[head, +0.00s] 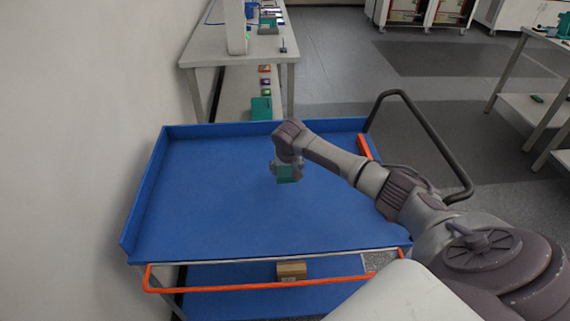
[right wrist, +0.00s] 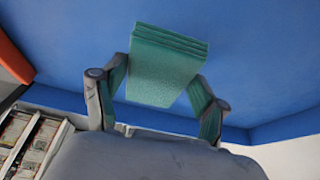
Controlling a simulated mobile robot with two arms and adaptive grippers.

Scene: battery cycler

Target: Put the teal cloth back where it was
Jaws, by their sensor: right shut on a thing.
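The teal cloth (head: 288,176) is a small folded block, held over the middle of the blue cart top (head: 220,200). In the right wrist view the cloth (right wrist: 165,62) shows its stacked layers at the far edge. My right gripper (head: 286,168) is shut on it, with one finger on each side; the fingers also show in the right wrist view (right wrist: 160,88). I cannot tell whether the cloth touches the blue surface or hangs just above it. My left gripper is not in view.
The cart top is otherwise bare, with raised blue edges, an orange piece (head: 364,147) at its right and a black handle (head: 437,130). A cardboard box (head: 291,270) is on its lower shelf. Behind, a table (head: 215,48) and low shelf (head: 236,92) hold several small items.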

